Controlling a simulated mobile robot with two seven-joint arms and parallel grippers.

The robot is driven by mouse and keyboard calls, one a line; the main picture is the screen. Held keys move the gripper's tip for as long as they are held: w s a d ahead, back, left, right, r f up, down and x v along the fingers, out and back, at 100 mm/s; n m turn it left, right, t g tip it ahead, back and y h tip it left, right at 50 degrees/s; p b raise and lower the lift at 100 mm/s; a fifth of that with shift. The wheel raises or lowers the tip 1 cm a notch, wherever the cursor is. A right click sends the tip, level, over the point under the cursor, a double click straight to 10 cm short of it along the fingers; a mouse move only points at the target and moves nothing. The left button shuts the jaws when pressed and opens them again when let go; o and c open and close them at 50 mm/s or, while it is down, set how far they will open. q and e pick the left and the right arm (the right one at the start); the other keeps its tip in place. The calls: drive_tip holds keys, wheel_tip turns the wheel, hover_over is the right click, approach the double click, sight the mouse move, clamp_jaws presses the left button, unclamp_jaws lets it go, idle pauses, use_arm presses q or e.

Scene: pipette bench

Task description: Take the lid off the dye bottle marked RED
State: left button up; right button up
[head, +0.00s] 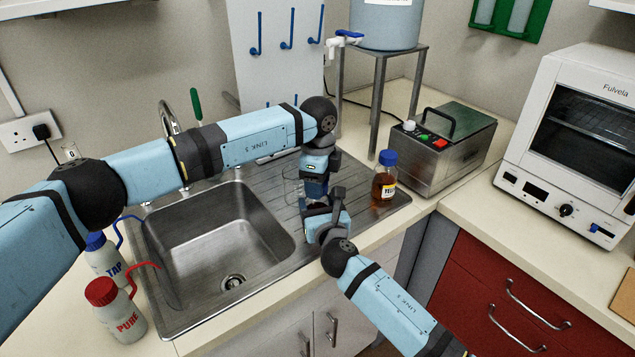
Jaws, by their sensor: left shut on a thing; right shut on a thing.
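My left gripper (315,190) points down over the drainboard, shut on what looks like the lid of a small bottle. My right gripper (318,207) comes in from the front, just below it, shut on what looks like that bottle's body. The grippers hide nearly all of the held bottle, so I cannot read its marking or tell whether lid and bottle are apart. No RED label shows. Another bottle (384,182), with a blue lid, amber-brown contents and a pale label, stands upright to the right of the grippers.
A clear glass beaker (292,187) stands behind the grippers. The sink basin (215,245) is to the left, with TAP (105,262) and PURE (117,312) wash bottles beside it. A metal water bath (440,150) and a white oven (570,140) stand to the right.

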use_arm(q)
drive_tip(key=n, duration=0.9)
drive_tip(key=o, duration=1)
